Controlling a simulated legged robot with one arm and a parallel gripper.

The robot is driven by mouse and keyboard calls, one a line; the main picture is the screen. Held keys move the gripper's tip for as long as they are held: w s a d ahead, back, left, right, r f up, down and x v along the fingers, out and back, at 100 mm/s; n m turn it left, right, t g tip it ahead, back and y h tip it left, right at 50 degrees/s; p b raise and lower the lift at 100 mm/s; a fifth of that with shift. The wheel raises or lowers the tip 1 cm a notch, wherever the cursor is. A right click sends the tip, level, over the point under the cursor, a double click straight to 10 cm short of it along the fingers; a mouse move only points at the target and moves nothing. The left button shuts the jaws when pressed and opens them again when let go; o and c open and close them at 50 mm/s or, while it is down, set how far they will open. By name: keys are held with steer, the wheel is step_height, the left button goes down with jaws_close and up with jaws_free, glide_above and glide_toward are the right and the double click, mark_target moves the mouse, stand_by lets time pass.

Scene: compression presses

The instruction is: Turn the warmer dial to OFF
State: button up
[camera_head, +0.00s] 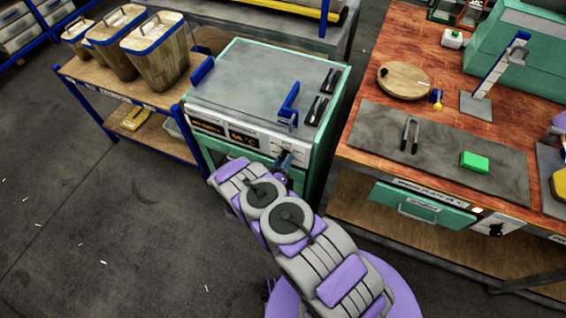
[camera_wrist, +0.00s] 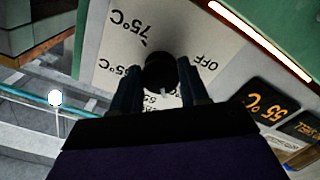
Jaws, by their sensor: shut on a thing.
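The warmer (camera_head: 262,85) is a green-framed box with a grey top and a pale front panel. Its black round dial (camera_wrist: 159,70) shows in the wrist view on a white plate with temperature labels and an OFF label (camera_wrist: 199,62) at its right. A small light mark sits on the dial's lower side; the label below it is partly covered by my fingers. My gripper (camera_head: 285,161) is at the right end of the front panel and hides the dial in the head view. In the wrist view, the gripper's two dark fingers are shut on the dial, one on each side.
Blue clamps and black handles lie on the warmer's top. A wooden workbench (camera_head: 460,75) stands close on the right, with a green drawer. A shelf with several bins (camera_head: 155,55) stands left. Floor in front is clear.

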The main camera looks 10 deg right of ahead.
steer(key=n+b, duration=0.1)
steer(key=n, duration=0.3)
steer(key=shift+a+b, duration=0.15)
steer(key=shift+b, duration=0.15)
steer(key=n+b, duration=0.1)
steer(key=n, duration=0.3)
steer(key=n+b, duration=0.1)
steer(key=n, duration=0.4)
steer(key=shift+n, duration=1.8)
steer(key=o, duration=1)
steer(key=shift+r, duration=0.1)
steer(key=shift+o, duration=0.2)
steer(key=p+v, duration=0.2)
steer(key=v, duration=1.5)
steer(key=shift+s, duration=0.15)
